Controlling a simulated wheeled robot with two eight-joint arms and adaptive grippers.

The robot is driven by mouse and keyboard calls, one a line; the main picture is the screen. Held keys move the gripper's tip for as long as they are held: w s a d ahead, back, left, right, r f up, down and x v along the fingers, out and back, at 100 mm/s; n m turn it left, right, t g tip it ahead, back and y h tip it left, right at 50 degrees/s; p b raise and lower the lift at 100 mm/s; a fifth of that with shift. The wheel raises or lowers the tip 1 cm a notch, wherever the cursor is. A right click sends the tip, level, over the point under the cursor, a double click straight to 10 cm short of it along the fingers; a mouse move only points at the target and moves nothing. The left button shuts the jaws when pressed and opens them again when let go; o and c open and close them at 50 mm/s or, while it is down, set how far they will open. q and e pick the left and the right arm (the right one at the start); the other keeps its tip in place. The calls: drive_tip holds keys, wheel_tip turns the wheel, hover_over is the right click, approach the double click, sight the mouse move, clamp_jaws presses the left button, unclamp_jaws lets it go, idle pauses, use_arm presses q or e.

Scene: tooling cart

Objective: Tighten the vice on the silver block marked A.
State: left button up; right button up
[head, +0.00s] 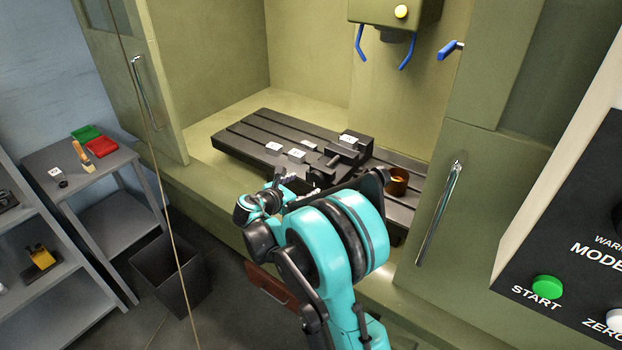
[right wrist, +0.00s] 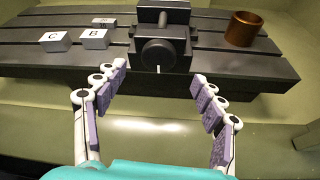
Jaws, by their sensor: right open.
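The dark vice (head: 345,152) sits on the slotted machine bed (head: 250,128). In the right wrist view its round screw end (right wrist: 160,55), with a white mark low on its face, points at me. A silver block (head: 349,139) with a pale top sits at the vice jaws in the head view; its mark is too small to read, and I cannot tell how tightly it is held. My right gripper (right wrist: 158,73) is open and empty, its fingers spread in front of the screw end and apart from it. In the head view my arm largely hides it. My left gripper is not in view.
Blocks C (right wrist: 56,40) and B (right wrist: 95,38) stand left of the vice, with another small block (right wrist: 103,22) behind. A copper-coloured cup (right wrist: 243,28) stands to its right. The cabinet door handle (head: 439,213) and control panel (head: 560,260) are at right.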

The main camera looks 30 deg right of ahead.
sight(315, 179)
drive_tip(key=b+x, duration=0.2)
drive_tip(key=x, duration=0.5)
drive_tip(key=shift+w+f, duration=0.1)
drive_tip(key=shift+w+d+f, duration=0.1)
drive_tip(key=shift+w+d, duration=0.1)
drive_tip(key=shift+d, duration=0.1)
drive_tip(key=c, duration=1.2)
